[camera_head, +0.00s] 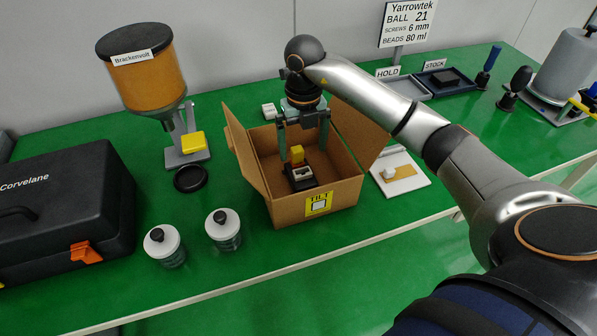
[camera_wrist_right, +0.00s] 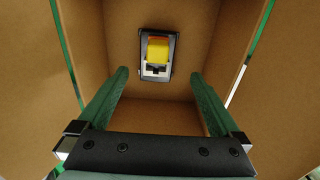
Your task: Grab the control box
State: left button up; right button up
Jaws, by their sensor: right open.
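The control box (camera_head: 300,178) is a small black box with a light face and a yellow block on top. It stands on the floor of an open cardboard box (camera_head: 285,209). My right gripper (camera_head: 304,152) is open and empty, pointing down into the cardboard box above the control box. In the right wrist view the control box (camera_wrist_right: 158,55) lies ahead of the open fingers (camera_wrist_right: 158,80), a little beyond their tips and not between them. My left gripper is not in view.
Cardboard flaps stand up around the gripper. A dispenser (camera_head: 145,75) with a yellow lever, a black disc (camera_head: 190,178), two lidded jars (camera_head: 223,228) and a black case (camera_head: 65,210) are to the left. A white board (camera_head: 400,176) is close on the right. Trays (camera_head: 445,82) are behind.

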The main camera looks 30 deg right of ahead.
aim_at(301, 168)
jog(key=f, duration=0.8)
jog(key=shift+a+f, duration=0.25)
jog(key=shift+a, duration=0.05)
jog(key=shift+r, duration=0.1)
jog(key=c, duration=1.5)
